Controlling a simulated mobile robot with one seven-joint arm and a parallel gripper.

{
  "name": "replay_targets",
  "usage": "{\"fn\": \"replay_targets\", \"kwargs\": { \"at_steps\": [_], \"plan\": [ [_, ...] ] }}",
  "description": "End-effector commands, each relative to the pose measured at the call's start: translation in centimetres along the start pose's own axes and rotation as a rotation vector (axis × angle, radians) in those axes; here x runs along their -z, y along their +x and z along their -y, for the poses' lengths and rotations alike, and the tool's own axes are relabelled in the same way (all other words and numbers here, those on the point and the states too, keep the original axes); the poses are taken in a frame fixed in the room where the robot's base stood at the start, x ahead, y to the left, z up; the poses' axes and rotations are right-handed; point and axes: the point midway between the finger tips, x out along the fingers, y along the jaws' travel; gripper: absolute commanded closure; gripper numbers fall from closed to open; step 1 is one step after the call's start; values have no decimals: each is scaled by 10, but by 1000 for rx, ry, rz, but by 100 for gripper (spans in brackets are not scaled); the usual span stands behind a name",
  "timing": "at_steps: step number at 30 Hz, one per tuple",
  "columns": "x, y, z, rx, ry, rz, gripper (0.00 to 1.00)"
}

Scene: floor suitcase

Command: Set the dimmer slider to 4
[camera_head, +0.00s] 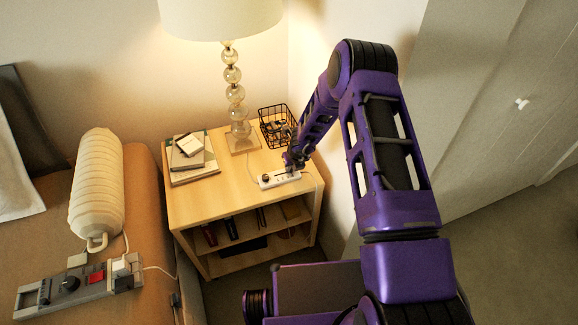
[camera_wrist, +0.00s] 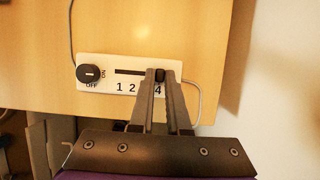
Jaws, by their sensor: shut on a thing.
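A white dimmer panel (camera_head: 279,178) lies on the wooden nightstand near its front right edge. In the wrist view the panel (camera_wrist: 105,66) shows a black ON/OFF knob (camera_wrist: 90,74) at its left, a dark slot (camera_wrist: 128,72) and the printed numbers 1, 2 and 4; the spot of the 3 is hidden behind a finger. The dark slider (camera_wrist: 160,75) is between my fingertips, about above the 4. My gripper (camera_wrist: 160,77) is shut on the slider. In the head view my gripper (camera_head: 291,162) reaches down to the panel, and the slider is hidden.
A lit lamp (camera_head: 237,110), notebooks (camera_head: 193,158) and a black wire basket (camera_head: 274,127) stand on the nightstand (camera_head: 237,191). A cord runs from the panel. A wall is close on the right. A bed with a grey control panel (camera_head: 75,285) is at the left.

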Motion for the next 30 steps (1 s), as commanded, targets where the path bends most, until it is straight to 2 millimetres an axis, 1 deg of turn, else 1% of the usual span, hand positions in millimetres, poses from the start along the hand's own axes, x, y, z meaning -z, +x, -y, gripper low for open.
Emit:
{"fn": "replay_targets", "kwargs": {
  "at_steps": [1,3,6,15,19,23,30],
  "plan": [
    [1,0,6,11,2,-2,84],
    [1,0,6,11,3,-2,71],
    [1,0,5,9,2,-2,55],
    [0,-1,3,6,2,-1,55],
    [-1,-9,3,6,0,0,55],
    [-1,-28,3,6,1,1,55],
    [-2,-88,3,7,2,2,55]
  ]
}}
